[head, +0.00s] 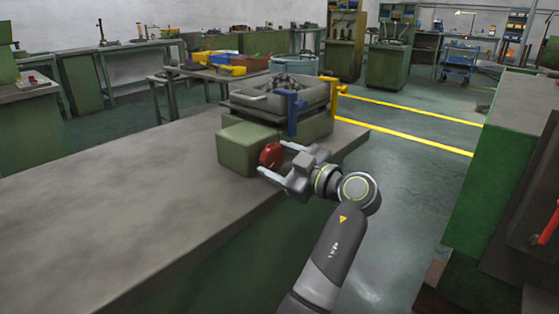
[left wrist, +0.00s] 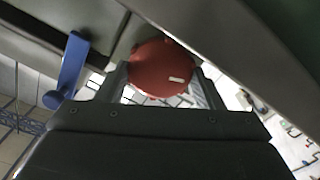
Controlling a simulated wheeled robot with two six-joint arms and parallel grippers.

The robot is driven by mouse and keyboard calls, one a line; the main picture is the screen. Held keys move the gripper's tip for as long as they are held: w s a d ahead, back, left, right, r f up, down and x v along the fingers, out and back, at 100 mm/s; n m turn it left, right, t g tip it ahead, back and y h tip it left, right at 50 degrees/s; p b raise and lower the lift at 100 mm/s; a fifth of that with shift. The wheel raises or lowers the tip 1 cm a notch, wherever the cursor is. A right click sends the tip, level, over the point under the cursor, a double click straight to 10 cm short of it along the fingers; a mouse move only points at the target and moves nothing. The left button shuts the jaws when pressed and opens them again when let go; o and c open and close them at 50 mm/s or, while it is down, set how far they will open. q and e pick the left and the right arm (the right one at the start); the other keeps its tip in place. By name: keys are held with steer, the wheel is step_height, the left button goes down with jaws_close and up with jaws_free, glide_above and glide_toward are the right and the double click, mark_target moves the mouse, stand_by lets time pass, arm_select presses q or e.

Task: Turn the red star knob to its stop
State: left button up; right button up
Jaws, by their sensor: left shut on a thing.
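The red star knob (head: 270,156) sits on the front face of a green box (head: 246,146) near the bench's right end. In the left wrist view the knob (left wrist: 160,68) is a red disc with a small pale mark on its right part. My left gripper (head: 276,158) reaches the knob from the front right, with one finger on each side of it. It is shut on the knob; in the left wrist view the fingers (left wrist: 162,88) flank it. The knob's shaft is hidden. My right gripper is not in view.
A blue lever (head: 292,108) stands just behind the gripper and also shows in the left wrist view (left wrist: 70,70). A yellow lever (head: 334,86) is farther right. A grey tray (head: 262,104) sits on the box. The grey bench top (head: 110,200) is clear to the left.

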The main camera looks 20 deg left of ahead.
arm_select(q)
steer(key=m+p, duration=0.1)
steer(key=m, duration=0.2)
steer(key=shift+r+m, duration=0.1)
steer(key=shift+m, duration=0.2)
steer(key=shift+w+m+p, duration=0.1)
steer(key=shift+m+p, duration=0.45)
steer(key=shift+m, duration=0.45)
steer(key=shift+m+p, duration=0.3)
steer(key=shift+m, duration=0.4)
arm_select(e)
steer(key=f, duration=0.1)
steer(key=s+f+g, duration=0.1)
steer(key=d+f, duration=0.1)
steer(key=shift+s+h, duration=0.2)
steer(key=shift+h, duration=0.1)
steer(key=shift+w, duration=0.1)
arm_select(q)
steer(key=o, duration=1)
